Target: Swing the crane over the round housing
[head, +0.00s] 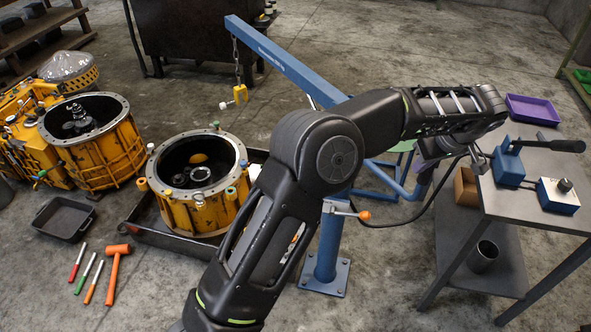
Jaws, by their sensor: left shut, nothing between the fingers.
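The blue crane has a boom (285,62) reaching to the upper left from a post (327,245) bolted to the floor. A chain hangs from the boom tip with a yellow hook block (239,94), which appears behind and to the right of the round housing. The yellow round housing (195,212) sits open-topped in a dark tray, with gear parts inside and coloured caps around its rim. My left arm crosses the middle and hides part of the crane. My left gripper (478,160) is shut and empty by the right table's edge. My right gripper is not in view.
A lever with an orange knob (365,215) sticks out from the crane post. A grey table (535,205) at right carries blue devices and a purple tray (532,109). Another yellow housing (100,160), a black pan (64,218) and an orange mallet (115,270) are at left.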

